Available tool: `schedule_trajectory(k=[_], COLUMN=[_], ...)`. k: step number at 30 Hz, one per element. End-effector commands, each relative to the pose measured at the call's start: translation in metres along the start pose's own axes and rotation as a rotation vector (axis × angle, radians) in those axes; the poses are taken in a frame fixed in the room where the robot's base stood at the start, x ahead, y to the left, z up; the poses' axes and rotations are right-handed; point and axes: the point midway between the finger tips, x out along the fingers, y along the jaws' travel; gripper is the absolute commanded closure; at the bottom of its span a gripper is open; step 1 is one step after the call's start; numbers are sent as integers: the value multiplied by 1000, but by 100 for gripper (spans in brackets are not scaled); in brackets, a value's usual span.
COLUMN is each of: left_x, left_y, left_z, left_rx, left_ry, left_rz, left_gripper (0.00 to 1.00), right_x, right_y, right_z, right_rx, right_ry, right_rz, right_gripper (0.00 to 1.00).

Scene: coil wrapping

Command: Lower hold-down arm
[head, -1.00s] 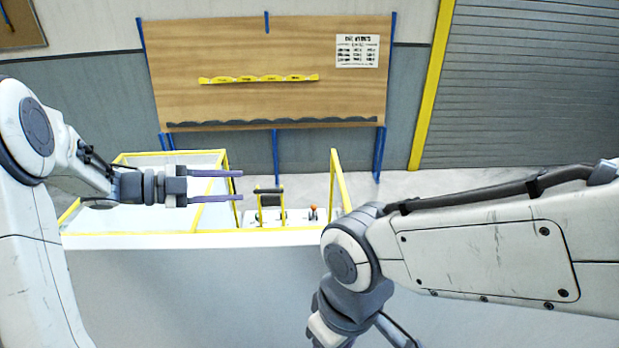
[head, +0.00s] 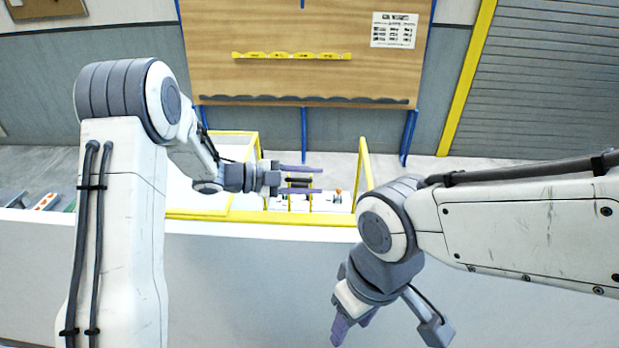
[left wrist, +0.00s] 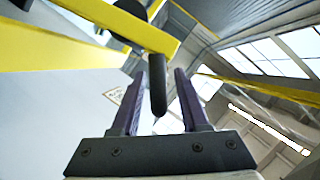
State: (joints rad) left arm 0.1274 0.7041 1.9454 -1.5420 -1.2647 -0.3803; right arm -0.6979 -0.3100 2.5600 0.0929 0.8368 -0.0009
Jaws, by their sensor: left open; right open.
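The hold-down arm shows in the left wrist view as a yellow bar (left wrist: 150,36) with a dark round handle (left wrist: 157,92). The handle lies between the two fingers of my left gripper (left wrist: 168,68). I cannot tell whether either finger touches it. In the head view my left gripper (head: 320,180) is open, its purple fingers pointing right, one above and one below the dark bar (head: 298,182) on the yellow-framed machine. My right gripper (head: 345,327) hangs low, pointing down, well apart from the machine; its finger gap is hardly visible.
A yellow guard frame (head: 363,165) stands just right of the machine, and another yellow frame (head: 240,140) stands behind my left forearm. A small orange knob (head: 338,191) sits right of the left gripper. A wooden board (head: 300,75) stands behind. The near grey panel (head: 240,275) is bare.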

Motion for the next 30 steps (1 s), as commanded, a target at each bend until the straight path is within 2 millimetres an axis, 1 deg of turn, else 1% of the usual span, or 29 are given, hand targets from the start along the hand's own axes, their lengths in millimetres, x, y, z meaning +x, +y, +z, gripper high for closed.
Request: schedule_trajectory(k=[2,3,5,6,30], left_x=[0,0,0,0,0], left_y=[0,0,0,0,1], left_z=[0,0,0,0,0], left_rx=[0,0,0,0,-2], left_ry=[0,0,0,0,0], left_rz=[0,0,0,0,3], left_gripper=[55,63,86,100,100], right_x=[0,0,0,0,0], right_y=[0,0,0,0,0], right_z=[0,0,0,0,0], right_rx=[0,0,0,0,0], right_ry=[0,0,0,0,0], right_rz=[0,0,0,0,0], right_gripper=[50,50,50,50,50])
